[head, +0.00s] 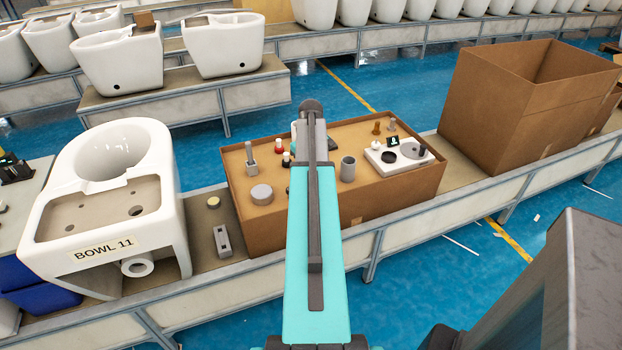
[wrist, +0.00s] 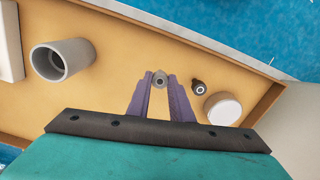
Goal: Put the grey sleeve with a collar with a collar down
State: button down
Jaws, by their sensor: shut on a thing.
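The grey sleeve with a collar (wrist: 159,78) shows end-on in the wrist view, small and grey with a dark hole in its middle. My gripper (wrist: 160,88) is shut on it, one purple finger on each side. The sleeve is over the tan top of the cardboard box (head: 281,230). I cannot tell whether it touches that surface. In the head view my arm hides the gripper and the sleeve.
On the box top, a wide grey tube (wrist: 62,60), a small dark knob (wrist: 198,87) and a pale round disc (wrist: 222,108) surround the gripper. A white panel (head: 397,155) lies at the right. A large open carton (head: 495,110) and a toilet bowl (head: 105,215) flank the box.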

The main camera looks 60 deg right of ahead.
jog(key=shift+f, duration=1.2)
jog(key=shift+f, duration=0.1)
jog(key=c, duration=1.6)
grip_release()
jog(key=shift+r+b, duration=0.55)
jog(key=shift+r, duration=5.6)
